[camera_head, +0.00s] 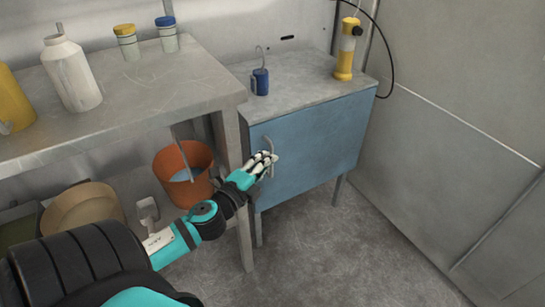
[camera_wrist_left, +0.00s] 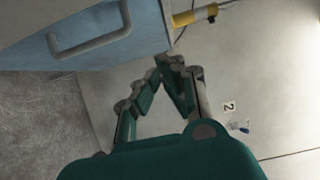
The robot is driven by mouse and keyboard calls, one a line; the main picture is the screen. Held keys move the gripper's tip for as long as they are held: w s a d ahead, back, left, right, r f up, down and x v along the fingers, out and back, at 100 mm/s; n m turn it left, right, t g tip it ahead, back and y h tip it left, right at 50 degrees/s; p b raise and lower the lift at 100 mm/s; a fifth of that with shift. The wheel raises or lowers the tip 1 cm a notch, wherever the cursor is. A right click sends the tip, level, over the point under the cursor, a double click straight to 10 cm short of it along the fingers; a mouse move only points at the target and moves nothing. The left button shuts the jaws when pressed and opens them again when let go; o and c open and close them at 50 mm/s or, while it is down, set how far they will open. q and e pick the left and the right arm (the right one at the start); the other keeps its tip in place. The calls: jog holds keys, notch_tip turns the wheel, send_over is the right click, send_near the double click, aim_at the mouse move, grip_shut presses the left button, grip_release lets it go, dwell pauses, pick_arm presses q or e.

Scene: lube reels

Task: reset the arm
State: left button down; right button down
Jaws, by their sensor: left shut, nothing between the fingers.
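My left gripper (camera_head: 263,164) is teal and grey, and in the head view it is in front of the left part of the blue cabinet door (camera_head: 310,150). The fingertips come together with nothing between them in the left wrist view (camera_wrist_left: 176,66). The door's handle (camera_head: 269,150) is partly hidden by the gripper in the head view. In the left wrist view the handle (camera_wrist_left: 90,35) lies to the left of the fingers, not between them. The door looks closed. My right gripper is in neither view.
A metal workbench (camera_head: 150,92) stands left, with bottles and jars on top. An orange bucket (camera_head: 183,172) sits beneath, close to my left arm. A blue oil can (camera_head: 260,80) and a yellow lamp (camera_head: 347,50) stand on the cabinet. The floor (camera_head: 335,255) at front right is clear.

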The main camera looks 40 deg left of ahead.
pick_arm(q)
jog(key=s, duration=0.7)
jog(key=shift+a, duration=0.4)
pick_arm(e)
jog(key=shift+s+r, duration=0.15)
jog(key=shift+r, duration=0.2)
pick_arm(q)
jog(key=shift+s, duration=0.1)
